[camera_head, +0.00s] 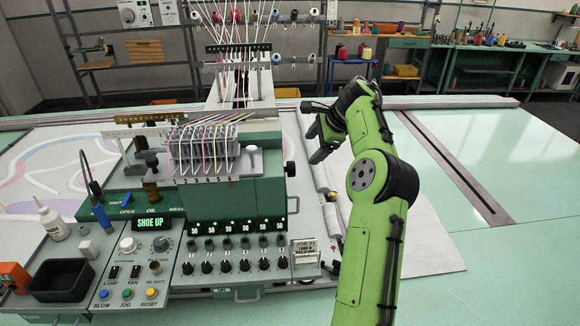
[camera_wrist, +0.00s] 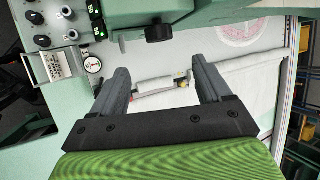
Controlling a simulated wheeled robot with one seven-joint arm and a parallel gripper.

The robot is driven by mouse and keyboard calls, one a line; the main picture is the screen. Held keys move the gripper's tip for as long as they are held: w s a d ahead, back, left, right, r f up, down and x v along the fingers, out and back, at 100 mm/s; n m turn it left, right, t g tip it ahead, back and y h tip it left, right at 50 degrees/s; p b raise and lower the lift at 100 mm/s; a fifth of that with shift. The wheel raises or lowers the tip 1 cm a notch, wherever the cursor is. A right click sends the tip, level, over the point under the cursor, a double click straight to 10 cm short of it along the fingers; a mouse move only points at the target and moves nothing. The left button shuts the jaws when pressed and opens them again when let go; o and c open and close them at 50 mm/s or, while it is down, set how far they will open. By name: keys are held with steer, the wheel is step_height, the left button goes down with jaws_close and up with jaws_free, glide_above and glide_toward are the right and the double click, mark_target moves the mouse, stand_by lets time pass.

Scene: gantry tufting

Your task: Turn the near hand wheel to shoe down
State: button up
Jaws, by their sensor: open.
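A black hand wheel (camera_head: 290,169) sticks out from the right side of the green tufting head (camera_head: 262,190). It also shows in the wrist view (camera_wrist: 159,33), ahead of my fingertips and roughly midway between them sideways. The green-lit display (camera_head: 150,224) on the control panel reads SHOE UP. My gripper (camera_head: 311,133) is up and to the right of the hand wheel in the head view, with a gap between them. In the wrist view my gripper (camera_wrist: 157,72) is open, with nothing between its fingers.
Threads run down to a grey needle block (camera_head: 205,148) on the machine. A row of black knobs (camera_head: 225,265) and a small labelled card (camera_head: 304,251) line the front. A black bin (camera_head: 62,280) stands at left. The pale table (camera_head: 500,160) is clear at right.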

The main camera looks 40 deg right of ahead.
mark_target(289, 169)
steer(key=x, duration=1.2)
steer(key=shift+r, duration=0.1)
steer(key=c, duration=1)
steer(key=shift+c, duration=0.2)
